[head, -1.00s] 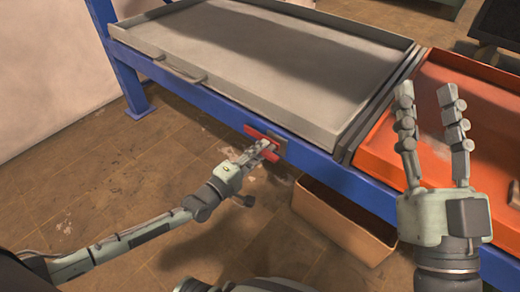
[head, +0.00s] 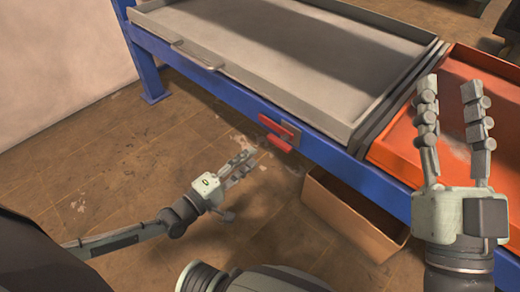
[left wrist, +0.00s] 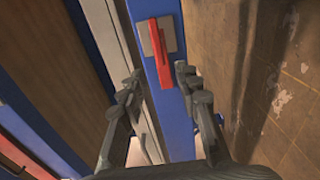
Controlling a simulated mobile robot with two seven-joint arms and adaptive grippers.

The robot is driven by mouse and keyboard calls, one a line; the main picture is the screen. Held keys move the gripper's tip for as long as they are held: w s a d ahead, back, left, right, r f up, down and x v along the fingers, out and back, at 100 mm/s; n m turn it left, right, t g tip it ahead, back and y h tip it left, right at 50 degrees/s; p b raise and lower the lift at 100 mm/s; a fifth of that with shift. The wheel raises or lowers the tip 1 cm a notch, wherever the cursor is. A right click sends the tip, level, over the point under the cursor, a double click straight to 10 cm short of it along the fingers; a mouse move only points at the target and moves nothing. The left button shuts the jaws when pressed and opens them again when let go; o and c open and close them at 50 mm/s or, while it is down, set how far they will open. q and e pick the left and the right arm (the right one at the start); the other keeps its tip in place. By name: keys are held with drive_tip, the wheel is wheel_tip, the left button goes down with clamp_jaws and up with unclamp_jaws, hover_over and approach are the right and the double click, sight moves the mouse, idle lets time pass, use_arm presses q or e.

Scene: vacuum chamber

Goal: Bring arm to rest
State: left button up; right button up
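My left gripper (head: 241,166) is low at the left, over the floor and short of the blue frame. In the left wrist view its two fingers (left wrist: 158,76) stand apart with nothing between them. A red handle (head: 277,129) on a grey plate is mounted on the blue frame, beyond and to the right of my left gripper. The handle also shows in the left wrist view (left wrist: 158,52), ahead of the fingers and apart from them. My right gripper (head: 448,95) is raised at the right, open and empty, with its fingers pointing up.
A grey tray (head: 221,66) sits on the blue frame (head: 211,91), with an orange tray (head: 393,152) to its right. An open brown box (head: 348,224) stands on the floor below. The brown floor (head: 92,165) at the left is clear.

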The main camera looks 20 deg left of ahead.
use_arm(q)
drive_tip(key=shift+s+a, duration=0.25)
drive_tip(key=shift+s, duration=0.45)
